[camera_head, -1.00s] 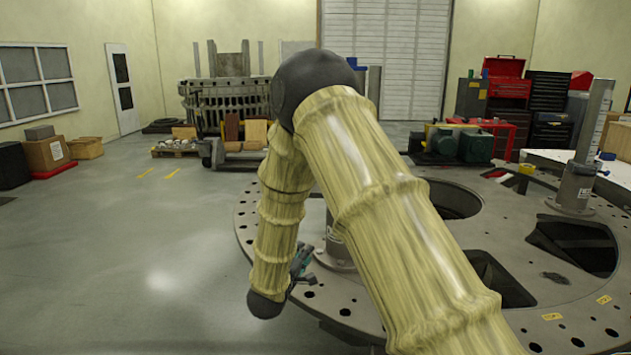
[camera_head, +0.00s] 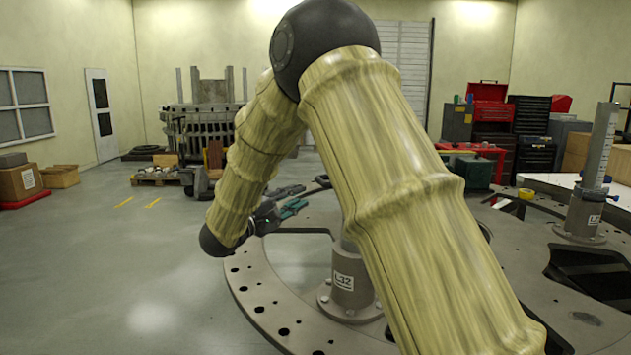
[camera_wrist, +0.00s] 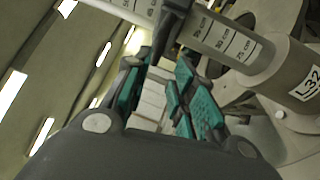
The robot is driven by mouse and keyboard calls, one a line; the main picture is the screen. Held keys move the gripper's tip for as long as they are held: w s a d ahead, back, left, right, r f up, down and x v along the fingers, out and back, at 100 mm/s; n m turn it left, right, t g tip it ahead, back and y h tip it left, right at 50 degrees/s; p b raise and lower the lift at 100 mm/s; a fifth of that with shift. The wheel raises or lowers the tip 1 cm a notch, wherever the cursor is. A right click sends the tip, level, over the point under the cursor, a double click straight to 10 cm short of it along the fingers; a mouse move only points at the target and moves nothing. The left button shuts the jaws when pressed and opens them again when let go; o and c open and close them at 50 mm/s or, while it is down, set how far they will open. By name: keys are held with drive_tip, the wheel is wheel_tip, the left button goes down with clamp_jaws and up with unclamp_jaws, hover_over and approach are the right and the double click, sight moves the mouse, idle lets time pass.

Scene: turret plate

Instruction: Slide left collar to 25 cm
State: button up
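The left post, labelled L32, stands on the turret plate; its grey base (camera_head: 345,290) shows in the head view, and my arm hides most of the shaft. In the wrist view the post (camera_wrist: 228,42) crosses the upper right, with 35, 30 and 25 cm marks bare. A dark collar with a bar-like handle (camera_wrist: 172,32) sits on the post just above the 35 cm mark. My gripper (camera_wrist: 157,68) is open, its teal-padded fingers on either side of the handle's end; contact is unclear. In the head view my gripper (camera_head: 300,198) is left of the post.
The round turret plate (camera_head: 262,305) has large openings and small holes. A second scaled post (camera_head: 598,150) stands on it at right. A red tool cabinet (camera_head: 490,110) and other equipment stand at the back.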

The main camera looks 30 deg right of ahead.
sight(319, 183)
drive_tip(key=p+x, duration=0.1)
drive_tip(key=x, duration=0.5)
drive_tip(key=p+x, duration=0.1)
drive_tip(key=x, duration=0.2)
drive_tip(key=shift+s+d+r+p, duration=0.15)
drive_tip(key=shift+d+r+p, duration=0.2)
drive_tip(key=shift+d, duration=0.05)
drive_tip(key=shift+w+d, duration=0.25)
drive_tip(key=shift+d, duration=0.3)
drive_tip(key=shift+a, duration=0.1)
drive_tip(key=shift+c, duration=0.4)
clamp_jaws()
